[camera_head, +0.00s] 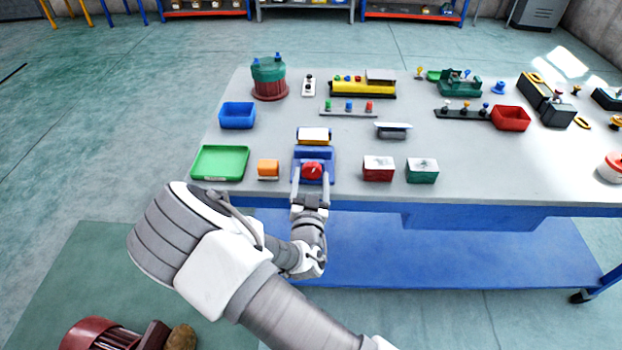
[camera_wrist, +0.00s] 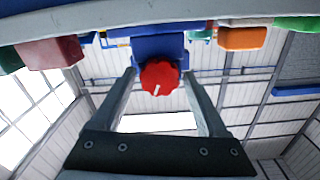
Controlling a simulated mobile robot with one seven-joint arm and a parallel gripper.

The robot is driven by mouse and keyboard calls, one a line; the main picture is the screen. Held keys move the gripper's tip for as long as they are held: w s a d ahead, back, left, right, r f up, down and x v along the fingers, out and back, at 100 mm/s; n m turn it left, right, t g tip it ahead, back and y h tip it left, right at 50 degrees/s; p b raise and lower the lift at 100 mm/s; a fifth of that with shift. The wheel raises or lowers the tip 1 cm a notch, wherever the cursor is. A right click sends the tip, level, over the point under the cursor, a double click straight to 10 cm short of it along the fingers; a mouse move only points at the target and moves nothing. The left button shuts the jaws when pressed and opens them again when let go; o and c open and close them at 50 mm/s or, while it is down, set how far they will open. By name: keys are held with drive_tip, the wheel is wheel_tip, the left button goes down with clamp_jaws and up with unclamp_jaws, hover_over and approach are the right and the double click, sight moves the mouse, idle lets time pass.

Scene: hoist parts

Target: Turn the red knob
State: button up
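The red knob (camera_head: 312,170) sits on the front face of a blue box (camera_head: 314,154) near the table's front edge. In the wrist view the knob (camera_wrist: 159,77) is round and ridged, with a short white mark low on its face. My gripper (camera_head: 311,172) is open, with one finger on each side of the knob. In the wrist view my gripper's fingers (camera_wrist: 160,80) stand apart, with visible gaps to the knob on both sides. I cannot tell how far the fingertips reach past it in depth.
An orange block (camera_head: 268,168) and a green tray (camera_head: 220,163) lie left of the blue box. A red block (camera_head: 378,169) and a green block (camera_head: 422,171) stand to its right. More parts stand farther back on the grey table (camera_head: 470,178).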

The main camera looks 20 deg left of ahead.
drive_tip(key=c, duration=1)
drive_tip(key=n+b, duration=0.1)
drive_tip(key=n, duration=0.2)
drive_tip(key=shift+f+b, duration=0.1)
drive_tip(key=shift+b, duration=0.3)
drive_tip(key=n+b, duration=0.1)
drive_tip(key=n, duration=0.1)
drive_tip(key=shift+n, duration=0.4)
drive_tip(key=n+b, duration=0.1)
drive_tip(key=n, duration=0.5)
drive_tip(key=shift+d, duration=0.15)
drive_tip(key=n, duration=0.6)
drive_tip(key=shift+r+n, duration=0.3)
drive_tip(key=n, duration=0.5)
drive_tip(key=shift+n, duration=0.3)
